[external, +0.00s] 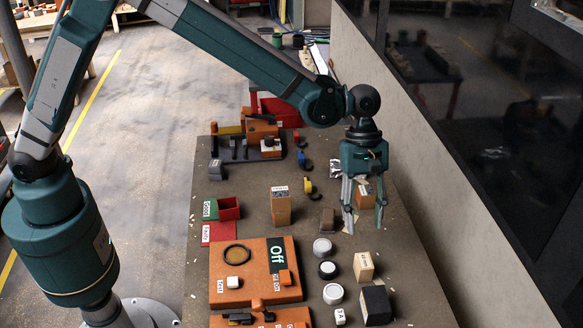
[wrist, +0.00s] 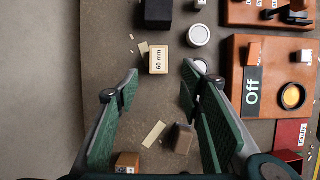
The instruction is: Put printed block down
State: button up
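My gripper (external: 364,218) points down over the right part of the table, with its fingers spread and nothing between them. In the wrist view its fingers (wrist: 160,82) are wide apart. Several blocks bear print. A pale block (external: 364,266) stands beyond the fingertips; the wrist view shows the same block marked "60 mm" (wrist: 158,59). A labelled wooden block (external: 365,192) is behind the fingers, partly hidden; it also shows near the left finger (wrist: 127,161). A tall labelled block (external: 280,206) stands left of my gripper. I cannot tell which one is meant.
A brown block (external: 328,219) and a pale strip (wrist: 154,134) lie near the fingers. Round white-topped pieces (external: 333,293), a black block (external: 376,305) and an orange panel marked "Off" (external: 225,290) stand nearer the camera. A wall (external: 450,190) runs along the right.

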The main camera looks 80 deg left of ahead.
jog(key=s+a+r+m+t+y, duration=0.15)
jog(key=s+a+r+m, duration=0.3)
jog(key=s+r, duration=0.6)
jog(key=s+a+r+m+t+y, duration=0.15)
jog(key=s+a+r+m, duration=0.35)
jog(key=s+r, duration=0.5)
jog(key=s+a+m+t, duration=0.1)
jog(key=s+a+m, duration=0.1)
jog(key=s, duration=0.7)
jog(key=s+a+f+m+t+y, duration=0.1)
jog(key=s+a+m, duration=0.2)
jog(key=s, duration=0.6)
jog(key=s+a+f+m+t, duration=0.1)
jog(key=s+a+m+t, duration=0.1)
jog(key=s+a, duration=0.3)
jog(key=s+m, duration=0.1)
jog(key=s, duration=0.3)
jog(key=shift+s+a+f, duration=0.15)
jog(key=shift+a+f, duration=0.1)
jog(key=shift+a, duration=0.15)
